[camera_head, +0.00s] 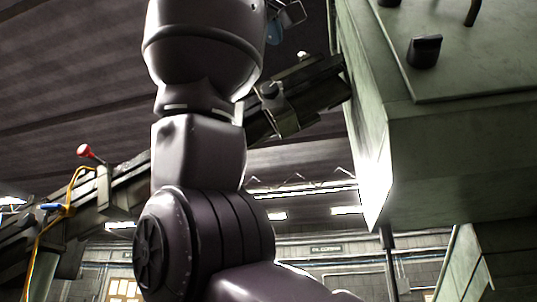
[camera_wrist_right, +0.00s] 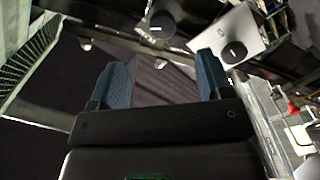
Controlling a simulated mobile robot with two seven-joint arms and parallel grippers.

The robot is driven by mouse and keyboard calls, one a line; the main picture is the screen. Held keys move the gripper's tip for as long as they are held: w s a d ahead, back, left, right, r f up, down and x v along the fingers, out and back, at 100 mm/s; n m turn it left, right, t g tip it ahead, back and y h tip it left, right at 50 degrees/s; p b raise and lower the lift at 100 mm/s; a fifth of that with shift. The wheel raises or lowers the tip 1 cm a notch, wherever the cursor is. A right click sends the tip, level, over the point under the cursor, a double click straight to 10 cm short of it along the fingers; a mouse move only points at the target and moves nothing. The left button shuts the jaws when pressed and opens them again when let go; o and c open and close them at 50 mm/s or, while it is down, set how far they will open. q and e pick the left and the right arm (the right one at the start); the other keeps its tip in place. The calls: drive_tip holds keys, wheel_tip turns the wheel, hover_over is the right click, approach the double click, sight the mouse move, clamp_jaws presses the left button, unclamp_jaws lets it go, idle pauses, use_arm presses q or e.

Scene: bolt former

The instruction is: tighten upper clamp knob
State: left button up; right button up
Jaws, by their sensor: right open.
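In the right wrist view, two round black knobs show past my fingers: one (camera_wrist_right: 160,22) at the top middle, the other (camera_wrist_right: 233,52) on a pale metal plate near the right finger. I cannot tell for sure which is the upper clamp knob. My right gripper (camera_wrist_right: 163,82) is open, with blue finger pads wide apart and nothing between them. The knobs lie beyond the fingertips, apart from them. In the head view my arm hides most of this gripper. A dark clamp-like block (camera_head: 280,105) sits on the sloping rail. My left gripper is not in view.
A sloping dark rail (camera_head: 125,185) crosses behind my arm, with a red knob (camera_head: 84,151) and a yellow cable (camera_head: 68,195). A large green machine housing (camera_head: 450,150) fills the right of the head view, with a black handle (camera_head: 424,51) on its panel.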

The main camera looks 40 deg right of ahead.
sight(269, 87)
drive_tip(key=x, duration=0.8)
drive_tip(key=shift+w+d, duration=0.2)
drive_tip(key=shift+w, duration=0.1)
drive_tip(key=shift+w+d+m+p, duration=0.25)
drive_tip(key=shift+m+p, duration=0.4)
drive_tip(key=shift+m, duration=0.25)
drive_tip(key=shift+a+m, duration=0.2)
drive_tip(key=shift+m, duration=0.4)
drive_tip(key=shift+s+a+r+m+p, duration=0.15)
drive_tip(key=shift+m+p, duration=0.5)
drive_tip(key=shift+m, duration=0.35)
drive_tip(key=shift+m+p, duration=0.35)
drive_tip(key=shift+m, duration=0.75)
drive_tip(key=m, duration=0.2)
drive_tip(key=shift+m+p, duration=0.3)
drive_tip(key=shift+p, duration=0.05)
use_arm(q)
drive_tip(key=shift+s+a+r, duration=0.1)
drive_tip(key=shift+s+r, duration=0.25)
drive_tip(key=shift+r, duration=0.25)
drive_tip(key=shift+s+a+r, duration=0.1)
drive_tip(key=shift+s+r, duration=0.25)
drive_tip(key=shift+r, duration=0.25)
use_arm(e)
drive_tip(key=shift+f+m, duration=0.2)
drive_tip(key=shift+m, duration=0.3)
